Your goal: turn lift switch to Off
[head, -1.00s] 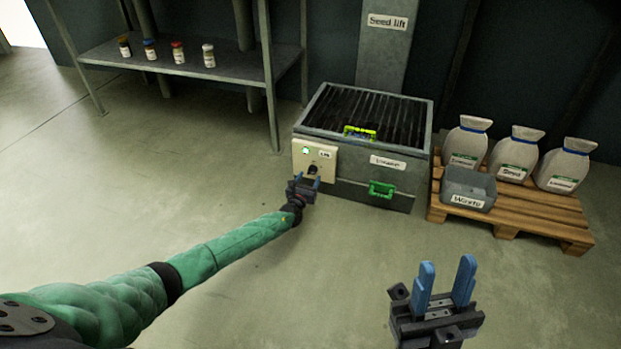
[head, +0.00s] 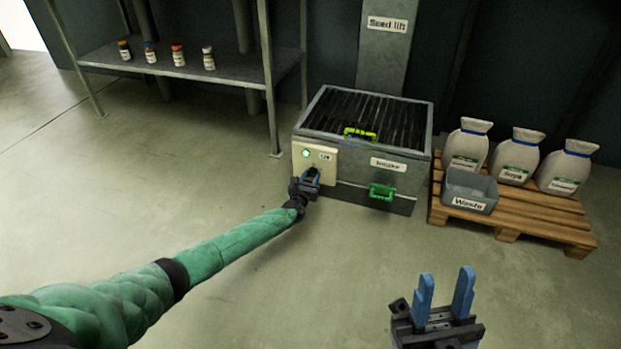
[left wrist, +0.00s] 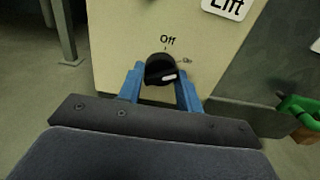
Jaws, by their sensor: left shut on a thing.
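The lift switch is a black knob (left wrist: 160,68) with a white mark on a cream panel (head: 301,161) marked Lift. In the left wrist view "Off" is printed above the knob and "On" to its right. The white mark lies on the knob's right side, away from "Off". A green lamp (head: 306,153) on the panel is lit. My left gripper (head: 312,175) is at the panel, its blue fingers shut on the knob from both sides; it also shows in the left wrist view (left wrist: 160,85). My right gripper (head: 443,292) is open and empty above the floor.
A pallet (head: 520,215) with sacks and a Waste bin (head: 470,190) stands right. A shelf (head: 180,62) with several bottles stands back left. The front floor is clear.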

